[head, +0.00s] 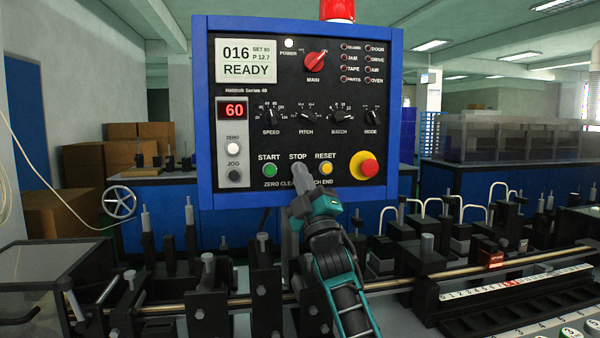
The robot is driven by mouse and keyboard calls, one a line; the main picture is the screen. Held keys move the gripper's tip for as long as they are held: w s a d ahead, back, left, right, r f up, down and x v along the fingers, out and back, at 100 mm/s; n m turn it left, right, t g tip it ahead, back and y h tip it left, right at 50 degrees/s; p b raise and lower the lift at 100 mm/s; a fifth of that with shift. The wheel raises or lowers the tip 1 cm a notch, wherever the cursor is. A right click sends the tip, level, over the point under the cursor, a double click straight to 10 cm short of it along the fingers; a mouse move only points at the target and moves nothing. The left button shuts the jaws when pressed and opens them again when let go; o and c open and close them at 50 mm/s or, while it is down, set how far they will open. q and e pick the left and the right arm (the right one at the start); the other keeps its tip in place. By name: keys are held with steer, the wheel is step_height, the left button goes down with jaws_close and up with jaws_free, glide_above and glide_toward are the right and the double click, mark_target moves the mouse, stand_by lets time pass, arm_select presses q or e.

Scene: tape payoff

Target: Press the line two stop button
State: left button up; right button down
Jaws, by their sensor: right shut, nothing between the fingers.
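The blue-framed control panel (230,105) stands upright in the middle of the head view. Its screen (246,61) reads 016 and READY. My right gripper (298,172) is shut and empty, fingertips pointing at the panel just under that label. Whether the tips touch the button I cannot tell. No line two marking is readable. My left gripper is not in view.
The green START button (270,170) is left of my fingertips and the yellow RESET button (326,168) right. A red mushroom button (369,168) on yellow is further right. A steel rail (200,308) with black blocks and upright bolts runs below the panel.

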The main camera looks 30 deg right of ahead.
stand_by(0.4)
steer(key=shift+s, duration=0.35)
steer(key=shift+s+a+p, duration=0.1)
steer(key=shift+p, duration=0.2)
steer(key=s+p, duration=0.1)
steer(key=s, duration=0.1)
steer(key=s+a+p, duration=0.1)
steer(key=s, duration=0.2)
steer(key=shift+s+a, duration=0.2)
steer(key=shift+s, duration=0.1)
stand_by(0.6)
